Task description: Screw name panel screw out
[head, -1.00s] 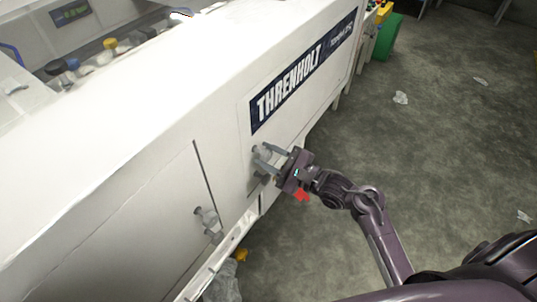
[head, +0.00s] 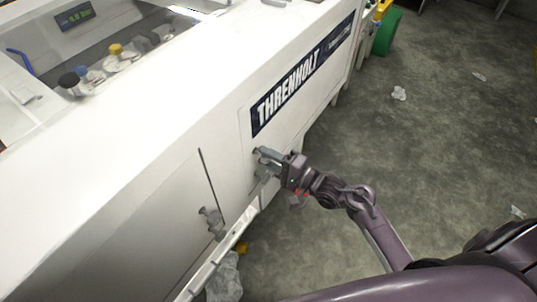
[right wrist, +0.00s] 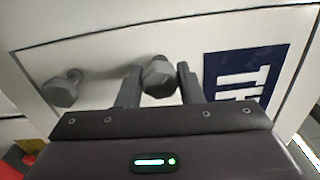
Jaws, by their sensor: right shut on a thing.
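The white name panel (head: 318,108) with the dark blue THRENHOLT sign (head: 290,88) is on the side of the long white machine. My right gripper (head: 266,157) reaches it from the right, below the sign. In the right wrist view its two fingers (right wrist: 158,86) are closed on a grey knob-headed screw (right wrist: 158,76), one finger on each side. A second grey knob (right wrist: 62,90) stands apart on the panel, left of the fingers in that view. My left gripper is not in view.
A grey latch-like fitting (head: 211,221) sits on the neighbouring white door (head: 130,235). A white ledge (head: 225,255) runs along the bottom. Grey concrete floor (head: 420,140) lies open to the right, with scraps of litter.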

